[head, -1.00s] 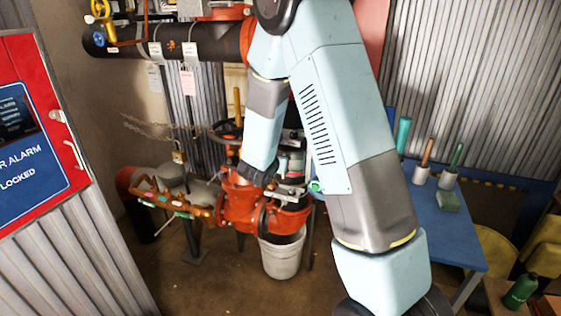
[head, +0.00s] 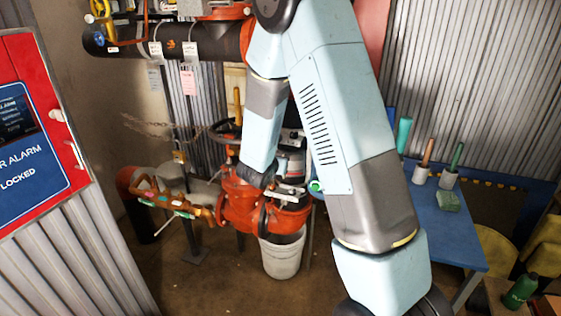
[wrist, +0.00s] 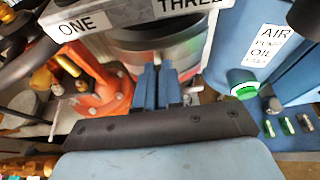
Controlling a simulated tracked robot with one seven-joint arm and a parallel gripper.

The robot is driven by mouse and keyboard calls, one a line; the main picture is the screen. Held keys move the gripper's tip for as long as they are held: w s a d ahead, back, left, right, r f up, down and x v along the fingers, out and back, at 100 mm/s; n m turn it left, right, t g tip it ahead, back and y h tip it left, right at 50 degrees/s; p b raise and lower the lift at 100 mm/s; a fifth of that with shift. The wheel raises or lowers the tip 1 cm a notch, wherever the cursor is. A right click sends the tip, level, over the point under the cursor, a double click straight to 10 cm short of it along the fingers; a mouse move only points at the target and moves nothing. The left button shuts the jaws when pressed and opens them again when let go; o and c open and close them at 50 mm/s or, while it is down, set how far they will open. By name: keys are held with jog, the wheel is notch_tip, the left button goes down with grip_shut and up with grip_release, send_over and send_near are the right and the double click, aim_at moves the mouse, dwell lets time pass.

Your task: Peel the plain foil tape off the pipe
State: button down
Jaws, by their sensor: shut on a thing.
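In the wrist view, my gripper (wrist: 158,84) points at an upright round pipe body with dark, red and silvery bands. Its two blue fingers are close together against the silvery band, which looks like the plain foil tape (wrist: 184,64). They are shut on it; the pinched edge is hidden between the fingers. In the head view, the banded pipe body (head: 293,150) shows just beyond my forearm. My gripper is small there beside the red valve body (head: 240,205), and the tape is too small to make out.
White signs ONE (wrist: 75,24) and THREE (wrist: 185,7) hang close above the fingers. A blue unit with an AIR label (wrist: 270,52) stands close on the right. A white bucket (head: 283,258) stands below. A blue table (head: 450,235) is at right.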

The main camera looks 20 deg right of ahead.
jog(key=shift+s+a, duration=0.2)
jog(key=s+a, duration=0.4)
jog(key=s, duration=0.2)
jog(key=shift+a, duration=0.2)
dwell(0.5)
jog(key=shift+s, duration=0.1)
